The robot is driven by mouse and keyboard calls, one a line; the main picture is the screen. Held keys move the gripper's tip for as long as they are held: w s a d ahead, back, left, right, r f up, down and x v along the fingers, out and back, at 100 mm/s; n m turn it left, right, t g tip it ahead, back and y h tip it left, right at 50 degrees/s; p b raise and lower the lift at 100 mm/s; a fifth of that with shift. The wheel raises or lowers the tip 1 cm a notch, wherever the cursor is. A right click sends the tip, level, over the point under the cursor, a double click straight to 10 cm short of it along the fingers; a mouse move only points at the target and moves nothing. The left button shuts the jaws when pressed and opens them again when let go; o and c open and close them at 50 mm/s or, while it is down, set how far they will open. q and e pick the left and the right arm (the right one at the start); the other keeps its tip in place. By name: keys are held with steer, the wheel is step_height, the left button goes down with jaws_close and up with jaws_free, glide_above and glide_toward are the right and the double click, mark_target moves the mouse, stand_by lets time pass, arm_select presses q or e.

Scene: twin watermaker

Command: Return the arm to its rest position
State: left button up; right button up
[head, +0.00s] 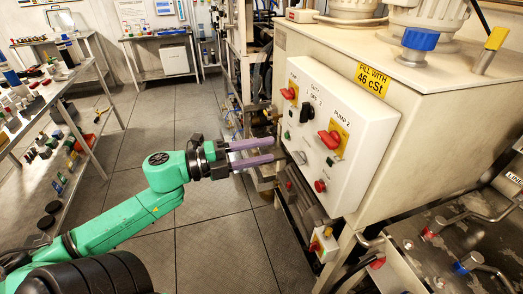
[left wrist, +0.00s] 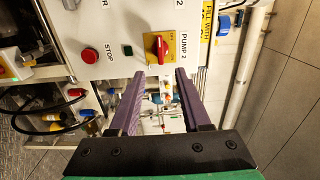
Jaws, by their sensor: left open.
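My left arm (head: 125,215) is green and reaches in from the lower left of the head view. Its gripper (head: 272,151) has two purple fingers, held apart with nothing between them. The fingers point right, toward the lower left side of the white control panel (head: 320,165); whether they touch it cannot be told. In the left wrist view the open fingers (left wrist: 160,75) point toward the panel's lower edge, just below the red PUMP 2 switch (left wrist: 157,45). That switch also shows in the head view (head: 329,139). My right gripper is not in view.
The panel is fixed to a large cream tank cabinet (head: 445,110) on the right. A small box with a red button (head: 323,244) hangs below the panel. A shelf bench (head: 75,85) with many small parts stands at the left. The tiled floor (head: 150,110) between is clear.

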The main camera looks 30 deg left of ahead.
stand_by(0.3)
arm_select(q)
steer(key=w+a+f+n+t+y, duration=0.1)
steer(key=a+f+n+t+y, duration=0.1)
steer(key=a+f+n+y, duration=1.35)
steer(key=s+a+f+n+g+h, duration=0.1)
steer(key=s+a+f+g, duration=0.15)
steer(key=f, duration=0.65)
steer(key=s+a+f+n+g+h, duration=0.15)
steer(key=a+f, duration=0.25)
steer(key=f, duration=0.5)
steer(key=s+d+f+n+g, duration=0.25)
steer(key=s+f, duration=0.35)
steer(key=f, duration=0.4)
steer(key=s+d+f+n+g, duration=0.15)
steer(key=s+d+f, duration=0.25)
steer(key=s+f, duration=0.45)
steer(key=s+d+f+n+g+h, duration=0.1)
steer(key=s+d+f+g, duration=0.5)
steer(key=s+d+f, duration=0.6)
steer(key=shift+s+d+f+g, duration=0.3)
steer(key=shift+s+d+g, duration=0.1)
steer(key=shift+s+d, duration=0.65)
